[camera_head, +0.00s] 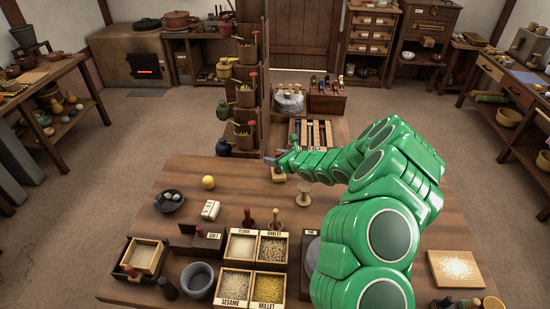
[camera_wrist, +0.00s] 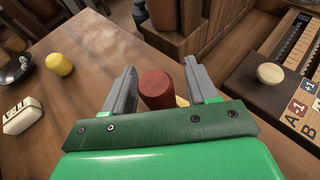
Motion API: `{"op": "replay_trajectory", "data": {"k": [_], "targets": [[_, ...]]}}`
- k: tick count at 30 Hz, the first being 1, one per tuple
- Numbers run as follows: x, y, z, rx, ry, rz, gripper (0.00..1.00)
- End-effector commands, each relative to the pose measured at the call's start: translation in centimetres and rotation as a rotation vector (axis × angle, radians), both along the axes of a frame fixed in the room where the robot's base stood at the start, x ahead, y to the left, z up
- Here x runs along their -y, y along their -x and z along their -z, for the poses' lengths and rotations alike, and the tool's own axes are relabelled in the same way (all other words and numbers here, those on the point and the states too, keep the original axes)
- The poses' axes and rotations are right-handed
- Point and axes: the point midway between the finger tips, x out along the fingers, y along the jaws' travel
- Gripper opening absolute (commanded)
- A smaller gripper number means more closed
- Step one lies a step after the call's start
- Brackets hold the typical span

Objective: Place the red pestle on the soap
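My gripper (camera_wrist: 160,85) is open, with one finger on each side of a red cylinder, which I take to be the red pestle (camera_wrist: 156,88). A narrow gap shows on its right; contact on its left is hard to tell. In the head view my gripper (camera_head: 281,160) is low over the far edge of the table. A small tan-yellow block, likely the soap (camera_head: 278,175), lies under the gripper. A yellow sliver of it shows beside the pestle's base in the wrist view (camera_wrist: 182,101). The pestle seems to stand on it, but contact is hidden.
A wooden spool-shaped stand (camera_head: 303,194) is right of the block. A yellow cylinder (camera_head: 208,182), a white marked block (camera_head: 210,210) and a dark dish (camera_head: 169,201) lie left. Grain boxes (camera_head: 254,265) fill the near side. A shelf tower (camera_head: 262,100) rises just beyond the table.

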Motion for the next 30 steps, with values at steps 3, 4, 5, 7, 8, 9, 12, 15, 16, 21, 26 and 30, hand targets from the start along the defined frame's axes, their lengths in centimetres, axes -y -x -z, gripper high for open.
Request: {"op": "replay_trajectory", "data": {"k": [3,4,5,7,8,9,12,15,16,21,26,30], "targets": [[0.0,0.0,0.0,0.0,0.0,0.0,0.58],[0.0,0.0,-0.1,0.0,0.0,0.0,0.58],[0.0,0.0,-0.1,0.0,0.0,0.0,0.58],[0.1,0.0,-0.3,0.0,-0.001,0.001,0.58],[0.3,0.1,-0.4,0.0,-0.001,0.001,0.58],[0.6,0.3,-0.6,0.0,-0.001,0.003,0.58],[1.2,0.9,-1.0,0.001,-0.003,0.002,0.58],[2.1,1.7,-1.6,0.0,-0.005,0.002,0.58],[2.3,2.0,-1.7,0.0,-0.005,0.002,0.58],[4.2,3.4,-2.5,0.0,-0.003,0.003,0.58],[5.5,4.6,-3.4,0.001,-0.005,0.002,0.58],[6.7,5.6,-3.9,0.001,-0.001,0.002,0.58]]}}
